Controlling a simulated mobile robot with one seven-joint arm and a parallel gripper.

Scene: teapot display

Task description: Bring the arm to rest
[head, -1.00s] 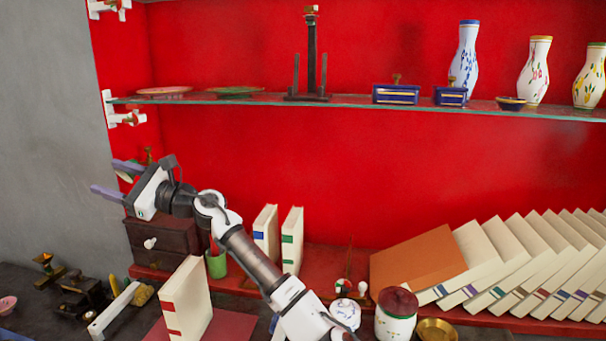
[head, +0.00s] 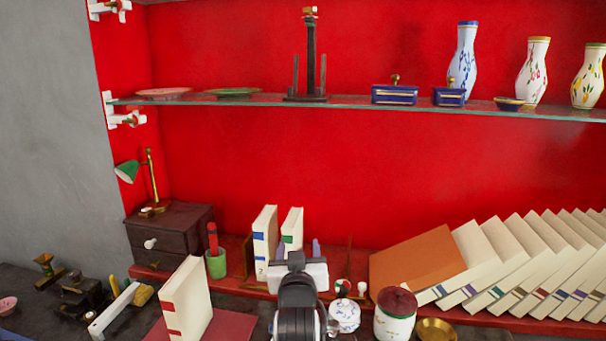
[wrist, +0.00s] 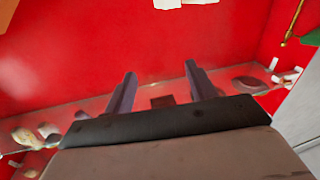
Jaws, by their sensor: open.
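My gripper (head: 298,250) is low in the middle of the head view, in front of the red back panel. Its two purple-grey fingers show at either side of the wrist housing and point away from the camera. In the wrist view my gripper (wrist: 160,75) has its fingers apart with nothing between them. The arm is drawn in and seen from behind, and it hides part of the lower shelf.
Upright books (head: 265,240) stand just left of my gripper. A white jar with a dark red lid (head: 395,316) and a small white-and-blue pot (head: 344,316) stand to the right. A glass shelf (head: 350,104) runs above. Leaning books (head: 520,255) fill the right.

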